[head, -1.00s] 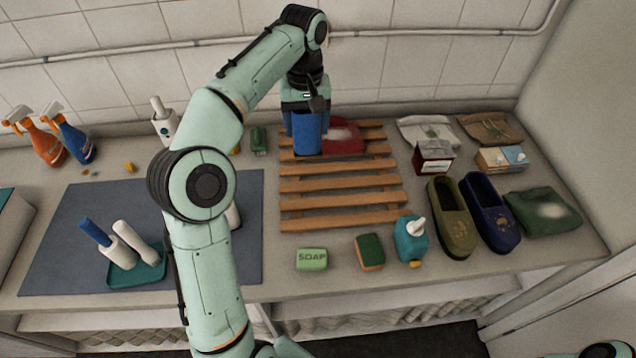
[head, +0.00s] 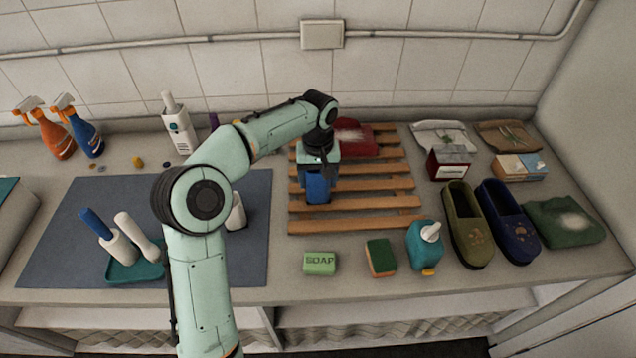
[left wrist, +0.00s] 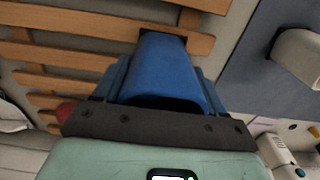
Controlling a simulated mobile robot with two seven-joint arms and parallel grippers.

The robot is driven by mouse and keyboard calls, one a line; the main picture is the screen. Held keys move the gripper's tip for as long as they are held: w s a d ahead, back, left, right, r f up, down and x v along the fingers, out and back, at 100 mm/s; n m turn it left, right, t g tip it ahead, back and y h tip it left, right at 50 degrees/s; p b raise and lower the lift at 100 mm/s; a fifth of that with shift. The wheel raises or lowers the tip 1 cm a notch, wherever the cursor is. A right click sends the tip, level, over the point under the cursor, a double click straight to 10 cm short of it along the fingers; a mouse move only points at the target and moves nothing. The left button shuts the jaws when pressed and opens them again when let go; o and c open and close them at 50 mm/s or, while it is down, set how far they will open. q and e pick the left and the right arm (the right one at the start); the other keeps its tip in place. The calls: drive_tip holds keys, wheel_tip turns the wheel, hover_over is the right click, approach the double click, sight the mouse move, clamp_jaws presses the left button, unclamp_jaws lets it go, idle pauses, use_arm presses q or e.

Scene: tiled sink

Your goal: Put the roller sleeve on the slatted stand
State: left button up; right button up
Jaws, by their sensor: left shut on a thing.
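My left gripper (head: 319,172) is shut on a blue piece, seemingly the roller sleeve (head: 318,188), which points downward. The left wrist view shows the sleeve (left wrist: 168,70) between the blue fingers of the gripper (left wrist: 165,88). The slatted wooden stand (head: 390,203) lies flat under them, and the sleeve is over its left part, near the front slats. I cannot tell whether the sleeve's lower end touches a slat. My right gripper is not in view.
A red cloth (head: 355,140) lies on the stand's back part. Soap (head: 319,263), a sponge (head: 381,257) and a teal dispenser (head: 425,247) stand in front. A grey-blue mat (head: 60,250) with a teal tray (head: 135,272) is at left; clogs (head: 466,225) are at right.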

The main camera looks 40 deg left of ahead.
use_arm(q)
drive_tip(key=shift+f, duration=0.85)
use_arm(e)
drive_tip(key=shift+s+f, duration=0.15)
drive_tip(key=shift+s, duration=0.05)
use_arm(q)
drive_tip(key=o, duration=1.2)
drive_tip(key=shift+f, duration=0.15)
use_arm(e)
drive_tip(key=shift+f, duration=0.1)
use_arm(q)
wheel_tip(320, 180, up, 12)
drive_tip(key=shift+r+p, duration=0.2)
drive_tip(key=shift+p, duration=0.95)
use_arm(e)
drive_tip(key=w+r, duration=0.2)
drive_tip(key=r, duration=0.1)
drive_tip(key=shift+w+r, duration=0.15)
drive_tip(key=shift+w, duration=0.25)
